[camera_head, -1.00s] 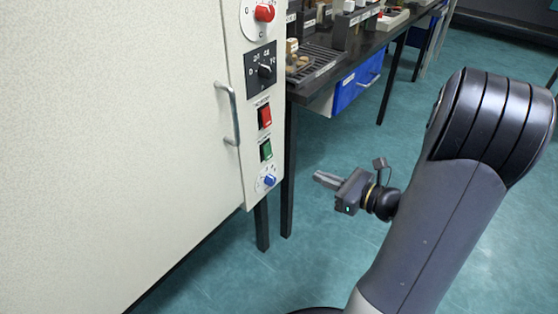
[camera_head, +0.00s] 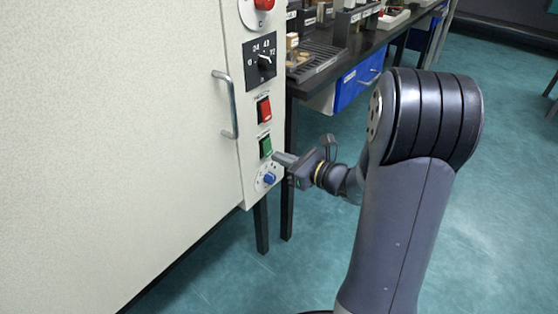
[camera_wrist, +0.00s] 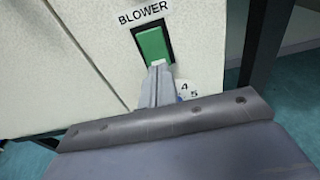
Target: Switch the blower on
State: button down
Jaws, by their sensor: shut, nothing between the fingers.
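The blower switch is a green rocker (camera_head: 265,146) in a black frame on the narrow panel of the cabinet. In the wrist view the green rocker (camera_wrist: 152,46) sits below a label reading "BLOWER". My gripper (camera_head: 279,158) is shut and empty, pointing at the panel just below and right of the green rocker. In the wrist view my closed fingertips (camera_wrist: 158,66) overlap the lower edge of the rocker; I cannot tell whether they touch it. The fingers hide part of the panel below it.
A red rocker (camera_head: 263,109) sits above the green one, and a blue knob (camera_head: 269,179) sits below it. A black selector dial (camera_head: 264,62) is higher up. A door handle (camera_head: 227,104) sticks out at the left. A dark bench (camera_head: 340,55) stands behind; the floor at right is open.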

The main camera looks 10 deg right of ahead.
jog(key=shift+w+a, duration=0.35)
jog(key=shift+w, duration=0.1)
jog(key=shift+f, duration=0.1)
jog(key=shift+w+a+b, duration=0.15)
jog(key=shift+b, duration=0.5)
jog(key=shift+f, duration=0.1)
